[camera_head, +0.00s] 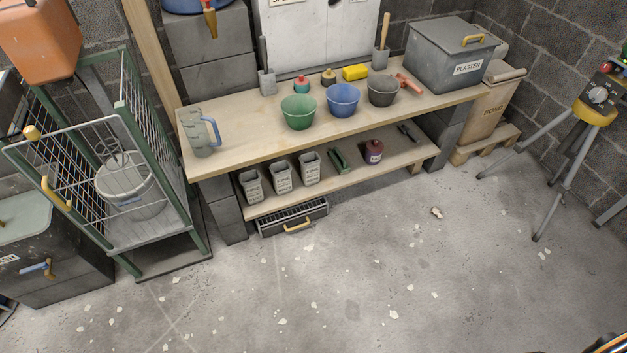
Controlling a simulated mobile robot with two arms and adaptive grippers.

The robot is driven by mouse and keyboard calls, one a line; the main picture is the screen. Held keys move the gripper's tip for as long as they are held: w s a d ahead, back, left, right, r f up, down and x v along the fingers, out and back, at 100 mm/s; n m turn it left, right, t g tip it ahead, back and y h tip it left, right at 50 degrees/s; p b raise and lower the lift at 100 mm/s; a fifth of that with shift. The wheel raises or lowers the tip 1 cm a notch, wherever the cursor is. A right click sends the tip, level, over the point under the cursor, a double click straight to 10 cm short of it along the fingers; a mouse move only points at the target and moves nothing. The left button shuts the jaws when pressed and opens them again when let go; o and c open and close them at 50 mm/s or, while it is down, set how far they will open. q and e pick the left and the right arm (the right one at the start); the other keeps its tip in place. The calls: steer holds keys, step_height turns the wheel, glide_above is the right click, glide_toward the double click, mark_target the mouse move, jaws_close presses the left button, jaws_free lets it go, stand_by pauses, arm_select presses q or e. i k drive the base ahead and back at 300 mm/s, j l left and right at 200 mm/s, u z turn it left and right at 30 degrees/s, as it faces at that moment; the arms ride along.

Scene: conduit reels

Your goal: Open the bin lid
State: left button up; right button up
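A grey bin (440,72) marked PLASTER stands at the right end of the wooden workbench. Neither of my grippers shows in this view. Only a small dark piece with an orange edge shows at the bottom right corner, and I cannot tell what it is.
The workbench (240,140) holds a grey jug (198,132), green (299,112), blue (343,100) and dark (382,91) buckets. A wire cage (150,226) stands left, a tripod (560,150) right. The floor (350,270) in front is mostly clear.

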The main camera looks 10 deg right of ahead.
mark_target(453, 35)
steer(key=i+l, duration=0.45)
steer(key=i+l+z, duration=0.1)
steer(key=i+l, duration=0.3)
steer(key=i, duration=0.2)
